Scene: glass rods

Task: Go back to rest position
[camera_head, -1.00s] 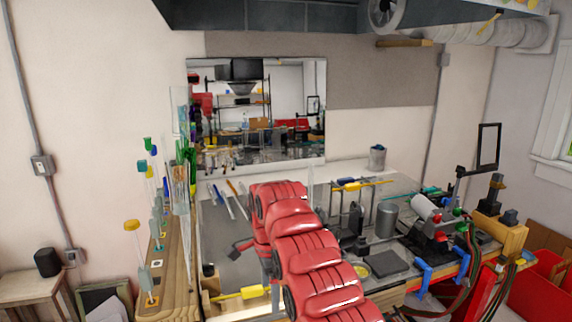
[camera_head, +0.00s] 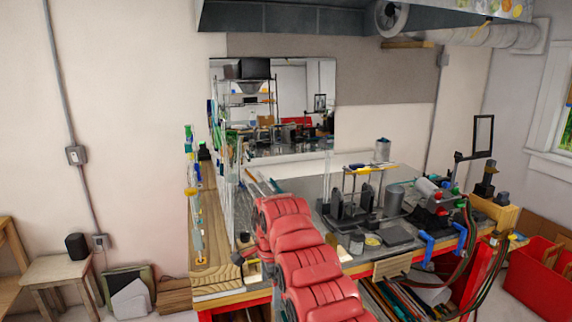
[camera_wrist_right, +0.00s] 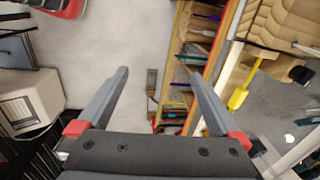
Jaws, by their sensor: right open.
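My right arm, with red padded links, reaches up from the bottom middle of the head view in front of the workbench (camera_head: 232,285). Its dark gripper (camera_head: 240,257) shows small by the bench's left front corner, partly hidden by the arm. In the right wrist view the right gripper (camera_wrist_right: 155,72) has two grey fingers spread wide with nothing between them. Below them are pale floor (camera_wrist_right: 115,40) and the bench's open shelves. A yellow-handled rod (camera_wrist_right: 238,98) lies on the bench to the right of the fingers, apart from them. My left gripper is out of view.
A wooden rack board (camera_head: 212,255) with upright coloured glass rods is at the bench's left end. Clamps, a torch and hoses crowd its right side. A small wooden stool (camera_head: 55,268) stands at left, and a red bin (camera_head: 540,275) at right.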

